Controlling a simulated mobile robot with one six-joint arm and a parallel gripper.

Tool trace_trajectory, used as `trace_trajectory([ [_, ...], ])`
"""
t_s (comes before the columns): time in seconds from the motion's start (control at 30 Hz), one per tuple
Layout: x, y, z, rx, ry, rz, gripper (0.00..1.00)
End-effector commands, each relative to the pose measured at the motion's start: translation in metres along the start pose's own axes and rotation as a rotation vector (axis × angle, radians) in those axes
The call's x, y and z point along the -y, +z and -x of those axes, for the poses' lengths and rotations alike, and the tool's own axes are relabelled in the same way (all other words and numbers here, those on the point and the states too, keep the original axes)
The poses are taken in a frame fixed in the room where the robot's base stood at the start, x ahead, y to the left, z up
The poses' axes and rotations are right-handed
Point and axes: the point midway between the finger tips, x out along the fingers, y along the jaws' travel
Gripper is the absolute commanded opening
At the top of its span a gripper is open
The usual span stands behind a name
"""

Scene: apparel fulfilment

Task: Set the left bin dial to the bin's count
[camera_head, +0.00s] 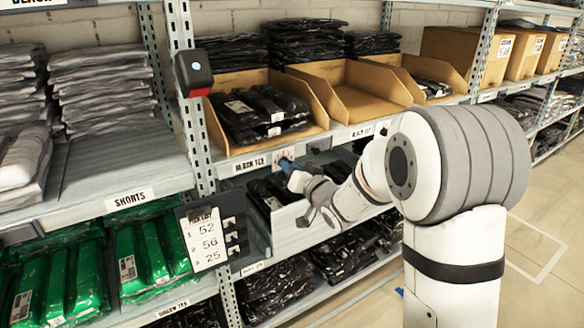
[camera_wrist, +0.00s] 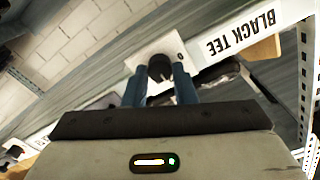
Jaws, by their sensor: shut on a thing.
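The left cardboard bin (camera_head: 212,122) sits on the upper shelf and holds several black bagged garments (camera_head: 262,108). Below it on the shelf edge is a "BLACK TEE" label (camera_head: 249,165). The left bin dial is a black knob (camera_wrist: 160,67) on a pale plate (camera_wrist: 143,54), beside the label in the wrist view. My gripper (camera_head: 287,165) reaches the shelf edge just right of the label. Its blue fingers (camera_wrist: 159,80) are shut on the knob, one on each side. In the head view the gripper hides most of the dial. I cannot read its setting.
A middle bin (camera_head: 352,90) looks empty; a third (camera_head: 445,78) holds a dark package. Another dial plate (camera_head: 382,128) is on the edge to the right. A clipboard (camera_head: 207,238) shows 52, 56 and 25. A black device (camera_head: 193,72) juts from the post. Floor is clear at right.

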Motion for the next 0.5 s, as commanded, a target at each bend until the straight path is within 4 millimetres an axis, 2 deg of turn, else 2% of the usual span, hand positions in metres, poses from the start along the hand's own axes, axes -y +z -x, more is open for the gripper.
trace_trajectory([
  [0.27, 0.0002, -0.0023, -0.0005, -0.005, -0.001, 0.001, 0.01],
  [0.3, 0.0003, -0.0023, -0.0005, -0.005, -0.001, 0.001, 0.25],
  [0.5, 0.0002, -0.0015, -0.0003, -0.003, -0.001, 0.001, 0.41],
])
